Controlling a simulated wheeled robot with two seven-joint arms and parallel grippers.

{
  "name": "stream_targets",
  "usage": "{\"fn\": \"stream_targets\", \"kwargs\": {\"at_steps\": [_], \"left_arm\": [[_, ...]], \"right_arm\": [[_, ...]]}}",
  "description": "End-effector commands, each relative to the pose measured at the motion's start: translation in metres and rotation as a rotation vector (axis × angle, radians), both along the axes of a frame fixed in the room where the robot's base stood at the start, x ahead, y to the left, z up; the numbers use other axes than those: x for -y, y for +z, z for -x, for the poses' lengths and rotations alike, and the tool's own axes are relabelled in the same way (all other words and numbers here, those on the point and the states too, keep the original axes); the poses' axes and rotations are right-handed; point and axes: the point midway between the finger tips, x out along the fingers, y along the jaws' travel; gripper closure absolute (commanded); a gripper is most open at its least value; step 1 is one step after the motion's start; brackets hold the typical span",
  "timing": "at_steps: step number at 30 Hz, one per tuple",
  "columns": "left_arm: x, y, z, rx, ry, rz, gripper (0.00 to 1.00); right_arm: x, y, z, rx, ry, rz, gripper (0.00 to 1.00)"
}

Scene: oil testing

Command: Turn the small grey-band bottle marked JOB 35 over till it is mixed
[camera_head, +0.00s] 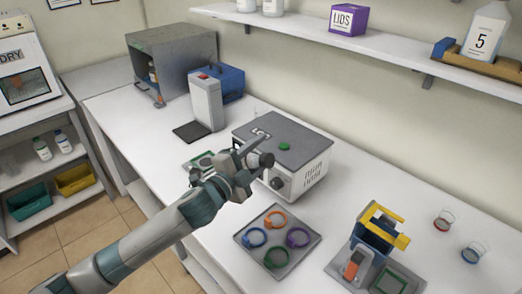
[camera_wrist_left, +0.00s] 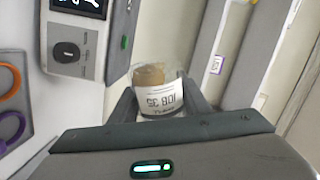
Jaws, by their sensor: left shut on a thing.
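The small bottle marked JOB 35 (camera_wrist_left: 165,98) shows in the left wrist view between the fingers of my left gripper (camera_wrist_left: 160,108). It has a white label whose print is upside down in that view, and a brown part shows above the label. In the head view my left gripper (camera_head: 248,160) is held up in front of the grey-lidded machine, shut on the bottle. The bottle is mostly hidden there by the gripper, and its grey band cannot be made out. My right gripper is not in view.
The white machine with a grey lid (camera_head: 290,142) stands close behind the gripper. A tray (camera_head: 307,242) with several coloured rings lies in front. A blue and yellow device (camera_head: 372,238) and two small glass beakers (camera_head: 444,219) stand at right. A grey open box (camera_head: 172,62) stands at the back left.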

Motion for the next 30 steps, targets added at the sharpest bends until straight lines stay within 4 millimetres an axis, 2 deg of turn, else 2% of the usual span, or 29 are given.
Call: {"fn": "stream_targets", "kwargs": {"at_steps": [5,12,15,26,30], "left_arm": [[-0.001,0.004,0.000,0.067,0.000,-0.098,0.80],[0.000,0.005,0.000,0.279,0.000,-0.408,0.80],[0.000,0.003,0.000,0.328,0.000,-0.480,0.80],[0.000,0.002,0.000,0.347,0.000,-0.506,0.80],[0.000,0.005,0.000,0.422,0.000,-0.616,0.80]], "right_arm": [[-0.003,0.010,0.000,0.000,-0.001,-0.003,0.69],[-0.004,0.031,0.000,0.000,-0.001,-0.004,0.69],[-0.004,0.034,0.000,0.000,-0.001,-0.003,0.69],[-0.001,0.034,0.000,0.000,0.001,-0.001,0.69],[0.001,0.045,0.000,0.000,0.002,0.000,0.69]]}}
